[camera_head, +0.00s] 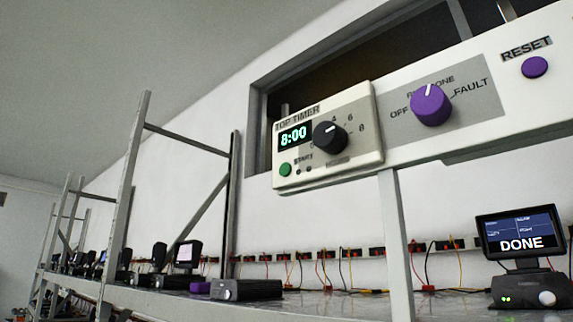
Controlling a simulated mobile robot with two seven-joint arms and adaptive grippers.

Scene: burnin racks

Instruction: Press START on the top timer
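The top timer (355,118) is a white box on the rack's upper rail, labelled TOP TIMER. Its green display (295,136) reads 8:00. A black dial (329,137) sits right of the display, with numbers around it. The green START button (285,169) is at the timer's lower left; the small label beside it is hard to read. Neither of my grippers shows in the head view.
Right of the timer, the rail (480,136) carries a purple OFF/FAULT knob (431,105) and a purple RESET button (535,67). A post (395,240) stands below. A screen (519,232) reading DONE sits on the shelf, with cables behind. Grey rack frames (126,190) stand left.

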